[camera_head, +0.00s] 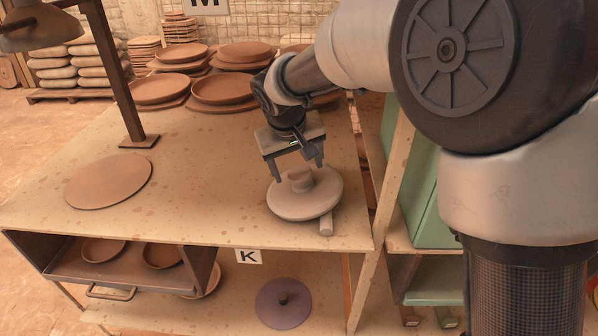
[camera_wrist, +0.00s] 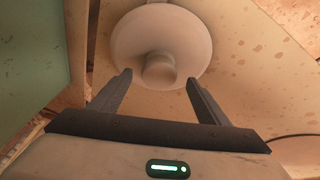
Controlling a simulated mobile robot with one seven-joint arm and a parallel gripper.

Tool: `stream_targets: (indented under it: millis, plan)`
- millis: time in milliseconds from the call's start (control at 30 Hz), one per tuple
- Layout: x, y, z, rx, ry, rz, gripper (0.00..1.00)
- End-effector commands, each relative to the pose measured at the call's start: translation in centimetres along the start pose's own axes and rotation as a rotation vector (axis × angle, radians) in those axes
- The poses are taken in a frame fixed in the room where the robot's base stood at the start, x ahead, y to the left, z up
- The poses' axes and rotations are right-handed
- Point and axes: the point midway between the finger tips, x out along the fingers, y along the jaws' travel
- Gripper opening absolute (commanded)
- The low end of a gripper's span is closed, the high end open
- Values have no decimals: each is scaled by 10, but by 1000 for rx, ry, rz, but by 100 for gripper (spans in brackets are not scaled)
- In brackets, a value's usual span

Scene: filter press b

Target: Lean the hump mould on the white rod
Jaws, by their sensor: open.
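The hump mould (camera_head: 290,207) is a pale beige round disc with a short knob on top. It sits near the front right of the worktable. The white rod (camera_head: 326,224) sticks out from under the mould's front right edge, and its rear part is hidden. The mould's rim appears to rest over the rod with a slight tilt; exact contact is hard to tell. My gripper (camera_head: 295,171) is open just above the mould, pointing down. In the wrist view the mould (camera_wrist: 130,38) lies beyond the open fingers (camera_wrist: 158,79), its knob between the tips, apparently free of them.
A brown round board (camera_head: 108,182) lies on the table (camera_head: 200,200) at left, beside a lamp post (camera_head: 125,90). Stacked clay plates (camera_head: 223,88) stand at the back. The table's front and right edges are close to the mould. A purple disc (camera_head: 283,303) lies on the lower shelf.

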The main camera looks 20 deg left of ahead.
Motion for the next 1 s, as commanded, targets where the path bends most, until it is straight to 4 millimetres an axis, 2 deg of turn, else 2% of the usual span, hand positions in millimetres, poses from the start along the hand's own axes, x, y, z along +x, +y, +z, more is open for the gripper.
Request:
stream_targets:
  millis: [33, 200, 400, 500, 700, 1000]
  plan:
    - [-17, 1, -2, 0, 6, 0, 70]
    - [-60, 0, -2, 0, 6, -1, 70]
    - [-102, 0, -1, 0, 4, -1, 70]
    - [-116, 0, -1, 0, 3, -1, 70]
    - [-129, 0, 0, -1, 2, 0, 70]
    - [-129, 0, 0, -1, 1, 0, 70]
